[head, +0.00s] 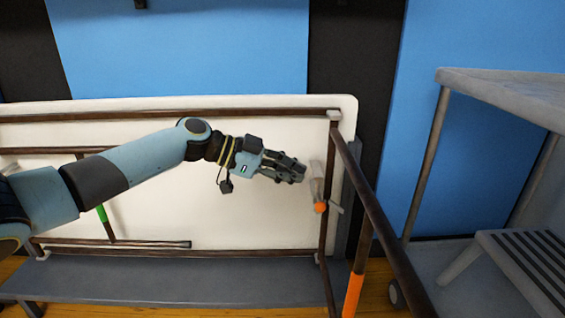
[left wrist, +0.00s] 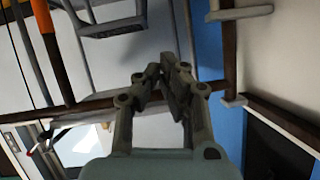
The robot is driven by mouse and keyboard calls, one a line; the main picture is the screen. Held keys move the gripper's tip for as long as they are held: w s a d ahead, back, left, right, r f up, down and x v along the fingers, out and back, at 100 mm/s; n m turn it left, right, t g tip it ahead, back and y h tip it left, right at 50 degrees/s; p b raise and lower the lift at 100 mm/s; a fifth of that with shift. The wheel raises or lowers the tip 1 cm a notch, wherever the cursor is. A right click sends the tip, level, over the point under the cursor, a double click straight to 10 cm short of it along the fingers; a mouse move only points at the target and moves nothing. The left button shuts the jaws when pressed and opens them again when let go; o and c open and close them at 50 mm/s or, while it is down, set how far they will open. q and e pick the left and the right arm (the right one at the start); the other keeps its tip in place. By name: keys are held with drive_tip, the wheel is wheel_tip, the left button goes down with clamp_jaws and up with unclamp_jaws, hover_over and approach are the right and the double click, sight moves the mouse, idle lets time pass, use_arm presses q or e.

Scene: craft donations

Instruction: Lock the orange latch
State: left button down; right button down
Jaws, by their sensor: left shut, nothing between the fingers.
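The orange latch (head: 320,207) shows in the head view as a small orange knob at the lower end of a light grey lever. It sits on the brown upright at the right end of the white-backed frame. The lever points up from the knob, close to vertical. My left gripper (head: 303,171) is shut and empty, just left of the lever's upper part. I cannot tell whether it touches the lever. Its closed fingers (left wrist: 168,75) also show in the left wrist view, where I cannot make out the orange knob. My right gripper is not in view.
A brown rail (head: 375,205) slants down to the right of the latch, with an orange-sleeved post (head: 353,295) below. A grey table (head: 500,85) and slatted bench (head: 535,250) stand at the right. A grey ledge (head: 170,284) runs below the white panel (head: 240,220).

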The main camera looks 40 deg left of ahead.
use_arm(q)
drive_tip(key=shift+v, duration=1.1)
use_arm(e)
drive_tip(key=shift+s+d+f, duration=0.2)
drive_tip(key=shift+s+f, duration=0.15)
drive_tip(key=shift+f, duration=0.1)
